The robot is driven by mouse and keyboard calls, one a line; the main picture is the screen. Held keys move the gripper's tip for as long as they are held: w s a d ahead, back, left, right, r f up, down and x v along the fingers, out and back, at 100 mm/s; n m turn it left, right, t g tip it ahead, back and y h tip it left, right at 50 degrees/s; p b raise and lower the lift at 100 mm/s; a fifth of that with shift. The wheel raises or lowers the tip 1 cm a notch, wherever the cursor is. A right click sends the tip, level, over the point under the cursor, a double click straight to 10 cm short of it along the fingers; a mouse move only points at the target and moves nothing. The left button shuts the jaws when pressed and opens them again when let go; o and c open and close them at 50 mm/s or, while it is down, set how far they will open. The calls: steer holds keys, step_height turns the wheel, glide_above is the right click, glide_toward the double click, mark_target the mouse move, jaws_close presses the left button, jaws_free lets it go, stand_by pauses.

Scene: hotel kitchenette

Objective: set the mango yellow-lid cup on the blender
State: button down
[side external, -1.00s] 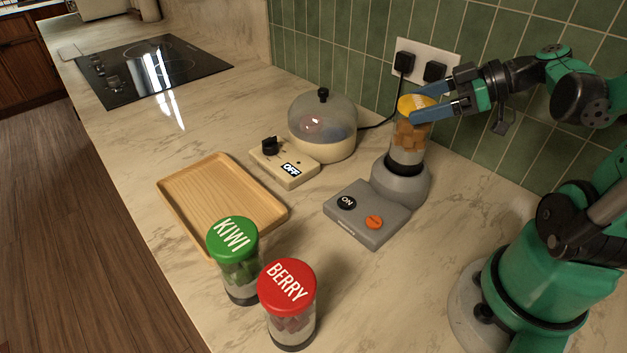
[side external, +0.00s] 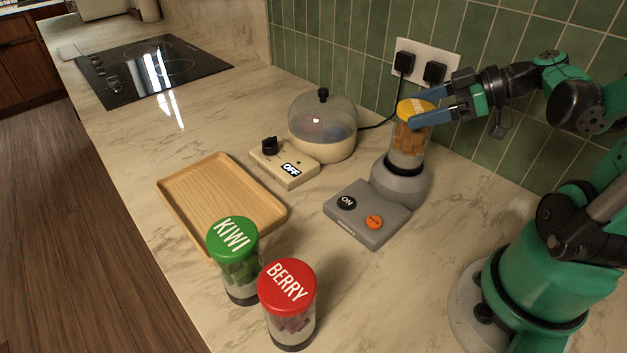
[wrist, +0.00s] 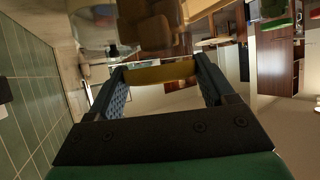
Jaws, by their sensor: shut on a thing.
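The mango cup (side external: 408,142) has a yellow lid (side external: 416,107) and orange-brown chunks inside. It stands upright at the top of the grey blender (side external: 402,184), its lower end at the blender's round top. I cannot tell whether it is fully seated. My gripper (side external: 424,108) is shut on the cup at its yellow lid, with blue fingers on either side. In the wrist view the yellow lid (wrist: 160,74) shows between the two fingers. The blender's base has a black ON button (side external: 347,203) and an orange button (side external: 374,222).
A green-lid kiwi cup (side external: 238,265) and a red-lid berry cup (side external: 288,300) stand in front. A wooden tray (side external: 200,190) lies at the left. A domed cooker (side external: 322,125) with an OFF switch box stands left of the blender. The tiled wall and outlets (side external: 425,60) are close behind.

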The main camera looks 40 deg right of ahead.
steer(key=shift+f, duration=0.15)
steer(key=shift+c, duration=0.8)
jaws_free()
steer(key=shift+w+a, duration=0.15)
steer(key=shift+w, duration=0.1)
steer(key=w+a+r+m+g+y, duration=0.25)
steer(key=w+a+g, duration=0.2)
steer(key=a, duration=0.25)
steer(key=s+a+f+m+h, duration=0.1)
steer(key=h, duration=0.2)
steer(key=s+a+f+m+t+h, duration=0.1)
steer(key=h, duration=0.2)
steer(key=s+f+m+h, duration=0.1)
steer(key=m+h, duration=0.1)
steer(key=h, duration=0.1)
steer(key=shift+a+f+t, duration=0.25)
steer(key=shift+a+f, duration=0.05)
steer(key=shift+a, duration=0.1)
